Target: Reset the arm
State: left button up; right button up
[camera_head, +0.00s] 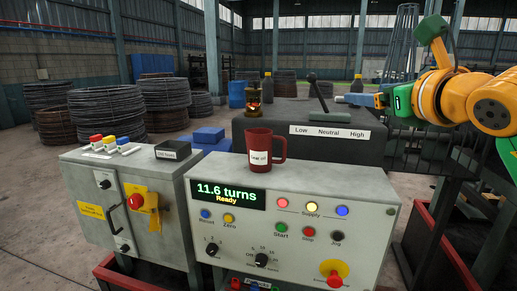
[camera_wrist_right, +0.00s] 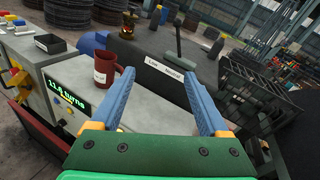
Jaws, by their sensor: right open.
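My right arm, orange and green, comes in from the right in the head view. Its gripper (camera_head: 342,99) is in the air above the dark housing (camera_head: 260,130), to the right of the lever (camera_head: 318,95). In the right wrist view the two blue fingers of this gripper (camera_wrist_right: 158,73) are spread wide apart with nothing held between them. The lever also shows beyond the fingers in that view (camera_wrist_right: 171,45). My left gripper is not in view.
A control panel (camera_head: 300,180) reads "11.6 turns Ready", with a dark red mug (camera_head: 260,148) on top. A grey switch cabinet (camera_head: 80,180) stands left. A lantern (camera_head: 253,98) and bottle (camera_head: 267,87) stand behind. A dark mesh cage (camera_wrist_right: 262,90) is at right.

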jog(key=w+a+f+m+g+y, duration=0.25)
jog(key=a+f+y, duration=0.3)
jog(key=f, duration=0.55)
jog(key=w+a+f+m+g+y, duration=0.1)
jog(key=w+a+f+g+y, duration=0.2)
jog(key=a+f, duration=0.55)
jog(key=s+d+f+m+t+h, duration=0.1)
jog(key=d+f+m+t+h, duration=0.15)
jog(key=f+m, duration=0.95)
jog(key=s+d+f+m+t+h, duration=0.1)
jog(key=d+f+m, duration=0.4)
jog(key=f, duration=1.2)
jog(key=s+d+f+m+g+h, duration=0.25)
jog(key=s+f+m, duration=0.25)
jog(key=s+f, duration=0.5)
jog(key=s+d+f+m+g+h, duration=0.25)
jog(key=s+f+m, duration=0.4)
jog(key=f, duration=0.65)
jog(key=s+f+m+g+h, duration=0.1)
jog(key=s+f+m+g, duration=0.2)
jog(key=s, duration=1.3)
jog(key=s+f+m+g+h, duration=0.1)
jog(key=s+f+g, duration=0.4)
jog(key=s, duration=1.1)
notch_tip(320, 180, down, 4)
jog(key=shift+r+m+g, duration=0.2)
jog(key=shift+m+g, duration=0.1)
jog(key=shift+m, duration=0.6)
